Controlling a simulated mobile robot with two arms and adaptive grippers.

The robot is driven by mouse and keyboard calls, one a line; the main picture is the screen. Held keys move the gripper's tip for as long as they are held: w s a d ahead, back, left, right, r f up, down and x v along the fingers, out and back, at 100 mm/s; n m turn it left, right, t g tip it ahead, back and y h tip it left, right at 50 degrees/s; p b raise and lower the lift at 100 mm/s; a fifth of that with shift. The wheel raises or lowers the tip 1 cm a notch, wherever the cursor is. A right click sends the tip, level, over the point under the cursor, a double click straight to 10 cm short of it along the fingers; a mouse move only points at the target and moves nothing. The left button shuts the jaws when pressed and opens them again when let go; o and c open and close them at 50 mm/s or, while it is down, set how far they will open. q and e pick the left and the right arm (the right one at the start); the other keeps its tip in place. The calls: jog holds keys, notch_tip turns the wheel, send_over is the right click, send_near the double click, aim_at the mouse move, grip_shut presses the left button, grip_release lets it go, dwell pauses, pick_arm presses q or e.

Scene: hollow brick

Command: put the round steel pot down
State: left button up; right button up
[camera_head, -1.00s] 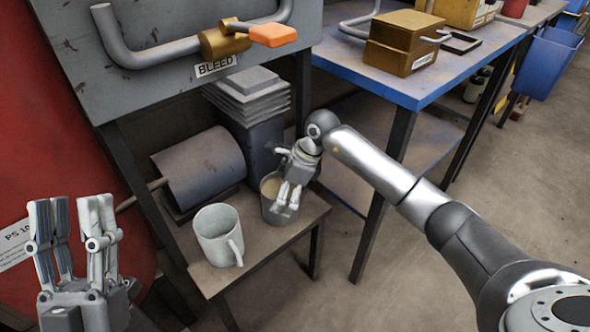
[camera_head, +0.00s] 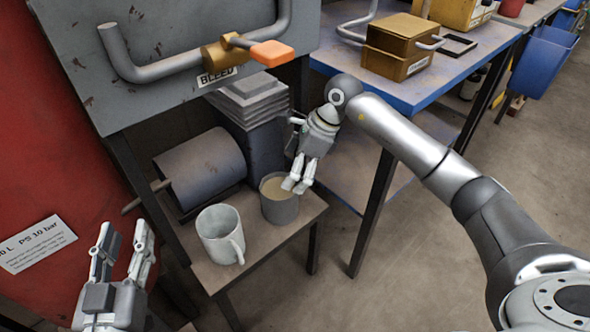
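The round steel pot (camera_head: 281,211), grey with tan contents, stands upright on the small low table (camera_head: 262,247), at its back right. My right gripper (camera_head: 294,172) is at the pot's upper right. Two of its fingertips overlap the pot's right rim in the picture; I cannot tell whether they touch it. Its fingers look spread, with another finger partly hidden on the far side. My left gripper (camera_head: 122,240) is open and empty at the lower left, apart from the table.
A pale mug (camera_head: 218,236) stands left of the pot, close by. Behind are a dark cylinder (camera_head: 200,167) and a stack of grey plates (camera_head: 250,100). A blue-edged bench (camera_head: 408,102) bears a brass-coloured box (camera_head: 398,47). The low table's front right is bare.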

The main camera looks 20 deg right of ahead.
jog(key=s+a+r+y, duration=0.1)
jog(key=s+a+y, duration=0.2)
jog(key=a, duration=0.3)
jog(key=s+a+r+m+g+y, duration=0.1)
jog(key=s+a+y, duration=0.15)
jog(key=a, duration=0.35)
jog(key=s+a+r+y, duration=0.1)
jog(key=s+a+y, duration=0.15)
jog(key=a, duration=0.35)
jog(key=s+a+r+m+t+y, duration=0.2)
jog(key=r+m+t+y, duration=0.1)
jog(key=r+m+y, duration=0.3)
jog(key=s+a+r+m+t+y, duration=0.2)
jog(key=s+r+m+t+y, duration=0.1)
jog(key=r+m, duration=0.3)
jog(key=w+d+r+m+t+h, duration=0.2)
jog(key=d+r+m+t+h, duration=0.3)
jog(key=m+t, duration=0.75)
jog(key=s+d+f+m+g+h, duration=0.1)
jog(key=d+f+m+h, duration=0.8)
jog(key=m, duration=1.2)
notch_tip(320, 180, down, 3)
jog(key=s+h, duration=0.1)
jog(key=h, duration=0.2)
jog(key=shift+s+d+r, duration=0.15)
jog(key=shift+s+d, duration=0.05)
jog(key=shift+d, duration=0.1)
